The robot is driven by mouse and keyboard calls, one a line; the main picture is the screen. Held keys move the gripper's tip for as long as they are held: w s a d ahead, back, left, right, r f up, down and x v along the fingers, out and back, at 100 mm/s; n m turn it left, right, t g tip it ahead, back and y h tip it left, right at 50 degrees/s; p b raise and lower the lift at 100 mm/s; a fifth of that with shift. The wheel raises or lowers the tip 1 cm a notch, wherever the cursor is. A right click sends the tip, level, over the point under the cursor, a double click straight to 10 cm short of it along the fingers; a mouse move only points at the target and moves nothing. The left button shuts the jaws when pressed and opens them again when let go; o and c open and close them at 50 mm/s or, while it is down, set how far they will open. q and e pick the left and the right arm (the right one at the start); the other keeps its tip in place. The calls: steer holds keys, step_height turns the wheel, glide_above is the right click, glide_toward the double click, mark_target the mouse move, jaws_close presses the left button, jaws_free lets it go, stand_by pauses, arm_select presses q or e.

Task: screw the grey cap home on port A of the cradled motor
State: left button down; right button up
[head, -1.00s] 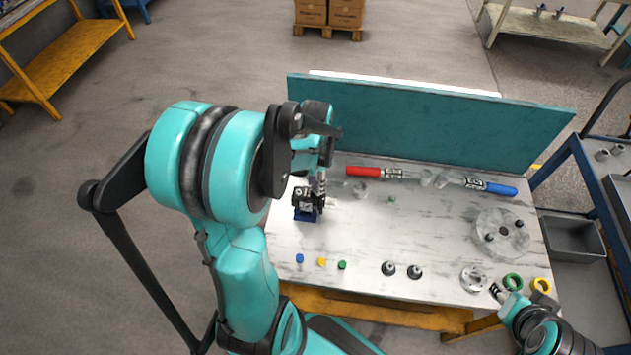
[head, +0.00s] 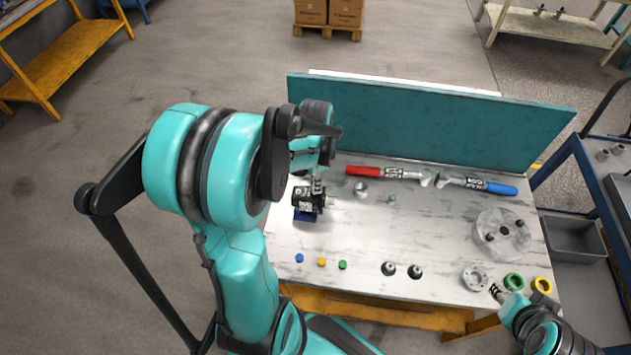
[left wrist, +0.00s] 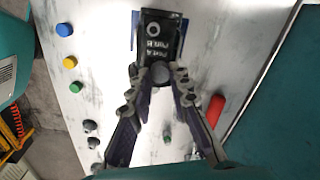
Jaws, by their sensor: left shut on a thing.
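The dark motor (head: 308,199) sits in a blue cradle (head: 305,215) at the table's left side. The left wrist view shows the motor (left wrist: 158,40) with its white port labels, Port A nearest my fingers. My left gripper (head: 318,187) is above the motor. In the left wrist view my left gripper (left wrist: 161,74) is shut on the round grey cap (left wrist: 161,73), which is at the motor's Port A edge. How deep the cap sits is hidden. My right gripper (head: 497,291) is at the table's front right; its finger opening is too small to judge.
A red-handled wrench (head: 364,171) and a blue-handled wrench (head: 501,189) lie before the teal panel (head: 430,125). Blue (head: 299,258), yellow (head: 322,262) and green (head: 343,265) caps lie in front. A round plate (head: 503,234) is at right.

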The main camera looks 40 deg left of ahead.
arm_select(q)
steer(key=shift+m, duration=0.7)
steer(key=m, duration=0.4)
steer(key=shift+f+m, duration=0.1)
steer(key=shift+m, duration=0.2)
steer(key=c, duration=1.6)
jaws_free()
steer(key=shift+c, duration=0.2)
steer(key=n, duration=0.5)
steer(key=shift+n+b, duration=0.3)
steer(key=n, duration=0.4)
steer(key=shift+n, duration=0.4)
